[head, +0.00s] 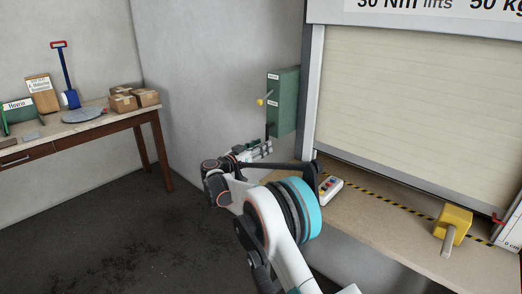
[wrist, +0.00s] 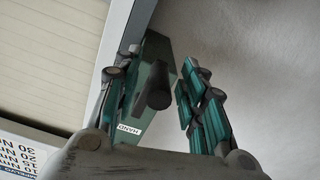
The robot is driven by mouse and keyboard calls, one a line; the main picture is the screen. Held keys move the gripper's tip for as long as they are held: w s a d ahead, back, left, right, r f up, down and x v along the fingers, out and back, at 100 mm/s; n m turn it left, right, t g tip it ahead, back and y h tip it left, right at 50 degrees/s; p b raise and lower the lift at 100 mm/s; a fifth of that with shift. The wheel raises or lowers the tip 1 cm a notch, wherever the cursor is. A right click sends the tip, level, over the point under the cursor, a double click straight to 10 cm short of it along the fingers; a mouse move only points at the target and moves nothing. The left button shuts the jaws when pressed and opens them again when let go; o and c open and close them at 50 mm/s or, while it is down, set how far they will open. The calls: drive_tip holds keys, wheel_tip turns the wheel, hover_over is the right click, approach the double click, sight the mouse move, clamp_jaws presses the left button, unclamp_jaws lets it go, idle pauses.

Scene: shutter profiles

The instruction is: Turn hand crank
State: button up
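A green box (head: 284,98) is mounted on the wall left of the shutter, with a small yellow-knobbed lever on its side and a dark part low on its front. In the wrist view the box (wrist: 152,58) carries a label reading HAND, and a dark round crank grip (wrist: 158,88) points toward the camera. My gripper (head: 262,149) is just below the box in the head view. In the wrist view my gripper (wrist: 158,78) is open, its fingers on either side of the grip. I cannot tell whether they touch it. The crank's arm is mostly hidden.
The cream roller shutter (head: 420,105) is down near the bench (head: 375,230). A control box with coloured buttons (head: 329,188) and a yellow block with a handle (head: 453,225) stand on the bench. A wooden table (head: 95,130) with boxes stands at left.

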drive_tip(key=shift+w+d, duration=0.1)
clamp_jaws()
idle(0.3)
